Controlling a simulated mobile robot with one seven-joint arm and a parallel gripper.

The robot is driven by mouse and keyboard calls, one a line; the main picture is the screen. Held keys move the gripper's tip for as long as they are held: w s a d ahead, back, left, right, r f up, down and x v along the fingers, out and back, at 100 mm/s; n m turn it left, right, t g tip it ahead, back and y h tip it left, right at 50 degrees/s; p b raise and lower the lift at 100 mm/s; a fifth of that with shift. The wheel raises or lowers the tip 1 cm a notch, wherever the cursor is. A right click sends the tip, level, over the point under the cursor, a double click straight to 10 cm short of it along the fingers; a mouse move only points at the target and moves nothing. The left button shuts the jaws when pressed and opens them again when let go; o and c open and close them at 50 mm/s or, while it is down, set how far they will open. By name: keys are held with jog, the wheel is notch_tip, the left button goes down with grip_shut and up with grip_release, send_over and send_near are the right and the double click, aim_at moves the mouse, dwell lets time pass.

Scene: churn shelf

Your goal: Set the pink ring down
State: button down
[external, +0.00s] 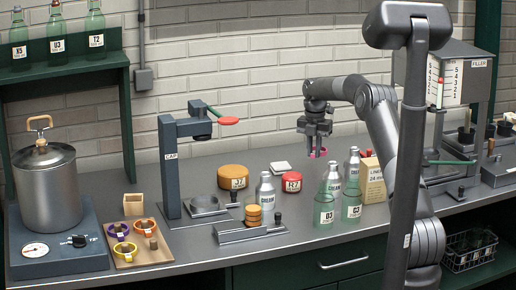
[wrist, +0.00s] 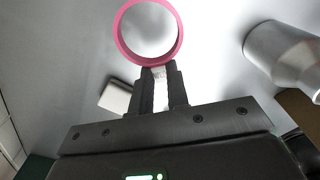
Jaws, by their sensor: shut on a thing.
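The pink ring (wrist: 122,41) shows in the wrist view as an open hoop, its near wall between the fingertips of my gripper (wrist: 159,72). My gripper is shut on that wall. In the external view, my gripper (external: 317,148) points down above the bench, and a small part of the pink ring (external: 323,153) shows at its tips. The ring looks clear of the bench surface; the fingers hide most of it in the external view.
A small white block (external: 281,167), a red round tin (external: 292,183) and an orange tin (external: 233,177) stand left of my gripper. Bottles (external: 327,199) and a box (external: 371,180) stand in front and right. A wooden tray (external: 133,262) with colored rings lies far left.

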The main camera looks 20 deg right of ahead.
aim_at(314, 153)
jog(key=shift+f, duration=1.95)
jog(key=shift+f, duration=0.15)
jog(key=c, duration=1.4)
grip_release()
notch_tip(314, 153, up, 12)
jog(key=shift+r, duration=0.1)
jog(key=s+a+r+m+t, duration=0.1)
jog(key=s+a+r+m, duration=0.2)
jog(key=s+r+m, duration=0.65)
jog(key=s+a+r+m+t, duration=0.25)
jog(key=s+r, duration=0.45)
jog(key=s, duration=0.7)
jog(key=s+f+m, duration=0.2)
jog(key=s+m, duration=0.3)
jog(key=s, duration=0.3)
jog(key=s+f+m+t, duration=0.1)
jog(key=s+f+m, duration=0.2)
jog(key=s, duration=0.6)
jog(key=s+a+f+m+t, duration=0.1)
jog(key=s+f+m, duration=0.2)
jog(key=s+m, duration=0.4)
jog(key=shift+s, duration=1.2)
